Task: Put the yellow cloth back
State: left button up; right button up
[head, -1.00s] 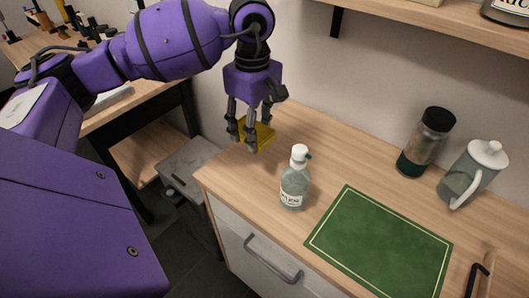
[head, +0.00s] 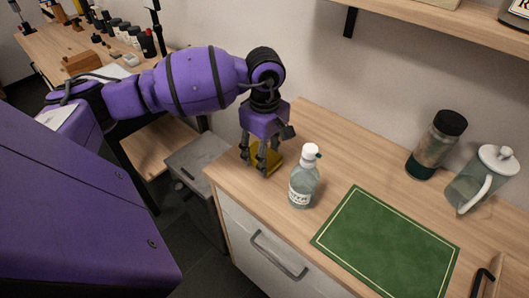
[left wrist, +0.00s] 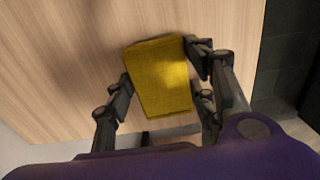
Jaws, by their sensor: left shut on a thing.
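The yellow cloth (head: 274,157) is a small folded block at the left end of the wooden counter (head: 330,140). My left gripper (head: 260,165) comes down on it from above and is shut on it. My right gripper is not in view.
A clear pump bottle (head: 304,182) stands just right of the cloth. A green mat (head: 385,243) lies in front, with a dark-lidded jar (head: 435,145) and a glass pitcher (head: 480,182) at the right. A shelf (head: 440,30) hangs above. Counter behind the bottle is clear.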

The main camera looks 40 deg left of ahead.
pick_arm(q)
jog(key=shift+f, duration=0.25)
jog(key=o, duration=1)
jog(key=shift+r, duration=0.1)
jog(key=shift+o, duration=0.2)
jog(key=shift+r, duration=0.1)
notch_tip(320, 180, up, 12)
jog(key=shift+r, duration=0.1)
